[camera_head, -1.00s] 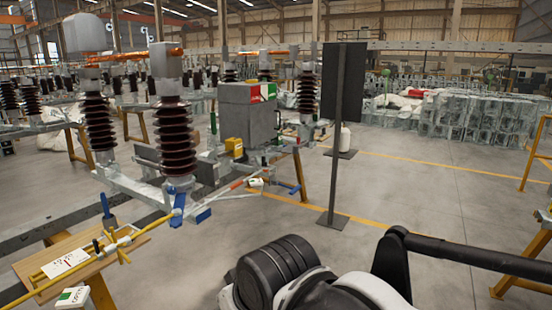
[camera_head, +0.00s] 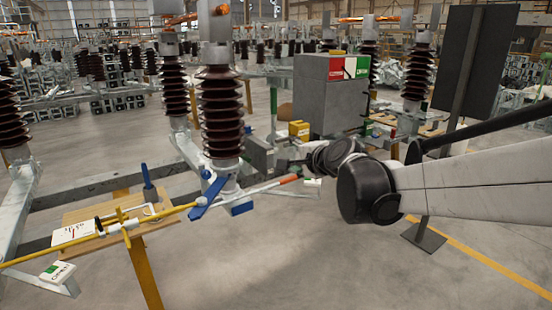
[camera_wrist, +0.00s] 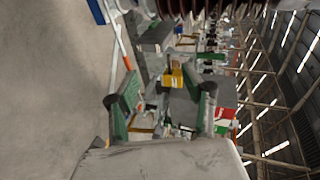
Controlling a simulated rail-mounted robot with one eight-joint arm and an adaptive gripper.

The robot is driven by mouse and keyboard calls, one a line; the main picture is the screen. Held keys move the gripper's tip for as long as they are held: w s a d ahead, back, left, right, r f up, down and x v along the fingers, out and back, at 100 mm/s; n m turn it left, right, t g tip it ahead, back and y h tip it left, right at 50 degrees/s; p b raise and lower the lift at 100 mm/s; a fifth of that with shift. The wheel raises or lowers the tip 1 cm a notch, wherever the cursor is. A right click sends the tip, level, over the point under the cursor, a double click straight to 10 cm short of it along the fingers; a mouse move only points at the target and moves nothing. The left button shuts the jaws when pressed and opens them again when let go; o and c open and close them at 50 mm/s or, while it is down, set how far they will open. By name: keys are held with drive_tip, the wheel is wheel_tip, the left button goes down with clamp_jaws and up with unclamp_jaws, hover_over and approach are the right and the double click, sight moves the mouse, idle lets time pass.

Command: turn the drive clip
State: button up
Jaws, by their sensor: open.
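I cannot tell for certain which part is the drive clip. A yellow clip-like piece (camera_head: 125,226) crosses the yellow rod (camera_head: 40,258) over the wooden board at the left in the head view. A grey drive box (camera_head: 330,96) with a red and green panel stands at centre right. A yellow block (camera_head: 299,130) sits beside its lower left; it also shows in the wrist view (camera_wrist: 175,76), beyond my fingers. My gripper (camera_wrist: 164,100) is open, its two green-sided fingers wide apart. I see nothing held between them. In the head view its fingertips are hard to make out.
Brown ribbed insulators (camera_head: 221,113) stand left of the drive box. A blue lever (camera_head: 207,198) joins a red-and-white rod (camera_head: 255,189) running towards my gripper. A dark panel on a post (camera_head: 465,75) stands at the right, behind my arm. The floor in front is clear.

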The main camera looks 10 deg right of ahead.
drive_tip(key=w+d+f+m+t+h+b, duration=0.1)
drive_tip(key=w+d+f+m+t+h, duration=0.15)
drive_tip(key=w+d+m, duration=0.45)
drive_tip(key=w+d+f+m+t+h, duration=0.1)
drive_tip(key=w+d+f+m, duration=0.3)
drive_tip(key=w, duration=0.5)
drive_tip(key=w+d+f+m+h+b, duration=0.2)
drive_tip(key=w+d+f+m+h, duration=0.4)
drive_tip(key=d+f+m, duration=0.75)
drive_tip(key=shift+m+y, duration=0.35)
drive_tip(key=x, duration=0.9)
drive_tip(key=b+x, duration=0.1)
drive_tip(key=x, duration=0.3)
drive_tip(key=shift+w+a+r, duration=0.1)
drive_tip(key=shift+w+r, duration=0.3)
clamp_jaws()
